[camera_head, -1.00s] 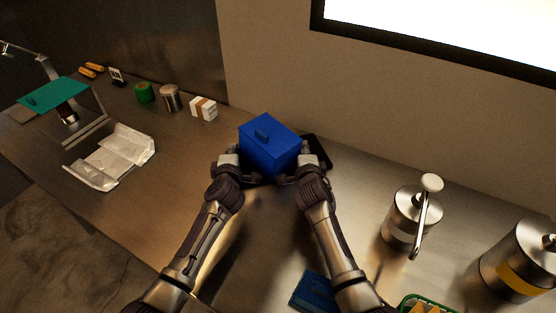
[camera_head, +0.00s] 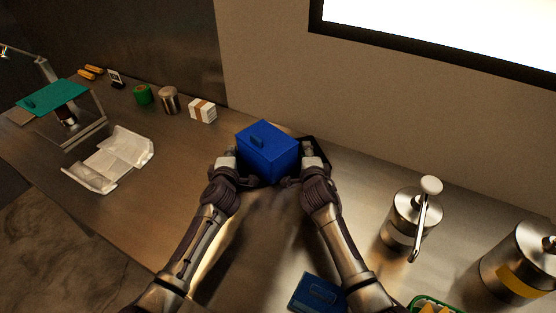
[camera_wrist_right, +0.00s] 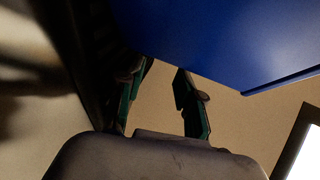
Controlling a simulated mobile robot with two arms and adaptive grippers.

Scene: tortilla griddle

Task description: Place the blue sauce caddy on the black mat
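The blue sauce caddy (camera_head: 270,155), a box with a small raised handle on top, stands near the wall in the head view. A dark edge of the black mat (camera_head: 322,148) shows at its right and behind it; the caddy hides most of the mat. The caddy appears to rest upright over the mat, but its underside is hidden. My left gripper (camera_head: 234,172) is at its left side, its fingers largely hidden. My right gripper (camera_head: 303,172) is at its right side. In the right wrist view its fingers (camera_wrist_right: 160,90) are apart with nothing between them, beside the blue caddy (camera_wrist_right: 220,35).
A second blue item (camera_head: 316,293) lies near my right forearm. Steel pump dispensers (camera_head: 408,220) stand at right, with a green basket (camera_head: 433,303) below. A white box (camera_head: 202,111), steel canister (camera_head: 168,100) and paper wrapper (camera_head: 112,160) are at left. The counter front-left is clear.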

